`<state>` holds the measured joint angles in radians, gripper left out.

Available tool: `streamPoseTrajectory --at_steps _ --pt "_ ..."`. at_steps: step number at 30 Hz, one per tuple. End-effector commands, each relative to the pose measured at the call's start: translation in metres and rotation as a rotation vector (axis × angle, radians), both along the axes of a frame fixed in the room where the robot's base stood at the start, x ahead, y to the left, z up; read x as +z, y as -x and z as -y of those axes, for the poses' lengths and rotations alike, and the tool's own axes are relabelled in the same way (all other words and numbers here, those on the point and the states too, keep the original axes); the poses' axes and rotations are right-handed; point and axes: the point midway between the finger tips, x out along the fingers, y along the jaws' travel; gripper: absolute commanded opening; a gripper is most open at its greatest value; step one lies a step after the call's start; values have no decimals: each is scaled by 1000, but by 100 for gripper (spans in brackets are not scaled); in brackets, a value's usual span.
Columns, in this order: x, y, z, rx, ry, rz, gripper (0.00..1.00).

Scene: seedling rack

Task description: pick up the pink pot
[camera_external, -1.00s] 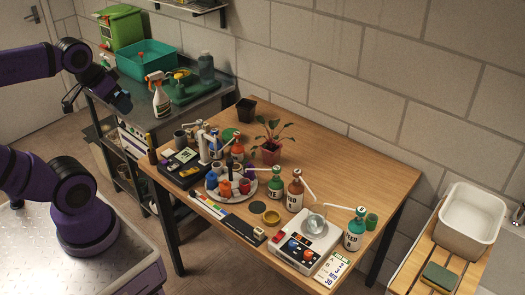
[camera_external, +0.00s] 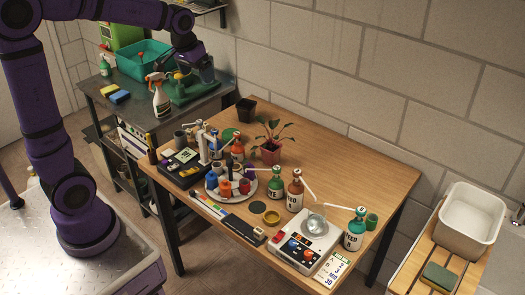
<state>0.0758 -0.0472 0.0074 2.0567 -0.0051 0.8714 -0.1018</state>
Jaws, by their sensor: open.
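The reddish-pink pot (camera_external: 270,155) stands upright on the wooden table, near its middle, with a leafy green plant growing from it. My gripper (camera_external: 186,75) is at the upper left, over the dark side bench by the green tray (camera_external: 195,92). It is well apart from the pot, to the left of and behind it. The jaws are open, with nothing seen held; the fingers are small and dark against the clutter.
A spray bottle (camera_external: 160,97) and a grey bottle (camera_external: 207,70) stand close to my gripper. A black pot (camera_external: 246,109) is behind the pink pot. The table's right side (camera_external: 365,178) is clear.

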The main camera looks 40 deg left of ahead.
Motion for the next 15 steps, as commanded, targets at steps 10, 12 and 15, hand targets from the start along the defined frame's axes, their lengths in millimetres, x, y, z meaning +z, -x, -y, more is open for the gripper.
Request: streamPoseTrajectory --at_steps 10,12,15 --pt "-71 -105 26 13 2 -89 93" --pt "-89 -124 31 15 1 -106 93" --pt "-117 -149 39 20 0 -130 93"
